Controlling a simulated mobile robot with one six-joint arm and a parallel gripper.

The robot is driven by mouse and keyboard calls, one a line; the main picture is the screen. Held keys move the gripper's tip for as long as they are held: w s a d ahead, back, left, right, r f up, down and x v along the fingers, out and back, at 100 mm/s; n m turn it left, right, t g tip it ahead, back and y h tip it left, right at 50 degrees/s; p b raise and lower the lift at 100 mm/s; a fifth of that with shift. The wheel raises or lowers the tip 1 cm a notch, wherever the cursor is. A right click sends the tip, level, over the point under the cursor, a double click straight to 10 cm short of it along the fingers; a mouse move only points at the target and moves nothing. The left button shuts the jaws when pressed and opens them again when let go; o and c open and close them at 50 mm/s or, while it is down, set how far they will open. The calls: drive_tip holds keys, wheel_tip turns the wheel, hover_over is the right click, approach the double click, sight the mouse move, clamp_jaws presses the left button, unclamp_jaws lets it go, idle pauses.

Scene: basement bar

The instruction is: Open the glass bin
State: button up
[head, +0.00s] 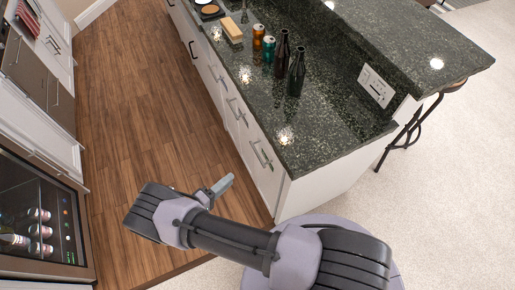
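No bin is plainly marked as a glass bin in the head view. The white island (256,178) has several fronts with metal handles facing the wooden floor. The nearest handle (262,155) is at the island's near end, and another handle (237,112) is farther back. The fronts look shut. My gripper (225,184) is over the wooden floor, left of the island's near end and apart from the handles. It is small and seen at an angle, so whether its fingers are open or shut is unclear.
Dark bottles (297,72) and cans (268,50) stand on the island's granite top (320,125). A glass-fronted drinks fridge (35,222) is at lower left, below white cabinets. Clear wooden floor (140,95) runs between. A stool (405,130) stands at right on pale carpet.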

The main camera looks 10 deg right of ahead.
sight(258, 155)
drive_tip(key=b+x, duration=0.2)
drive_tip(key=x, duration=1.5)
drive_tip(key=shift+w+d+f, duration=0.1)
drive_tip(key=shift+d+f, duration=0.05)
drive_tip(key=shift+c, duration=0.2)
clamp_jaws()
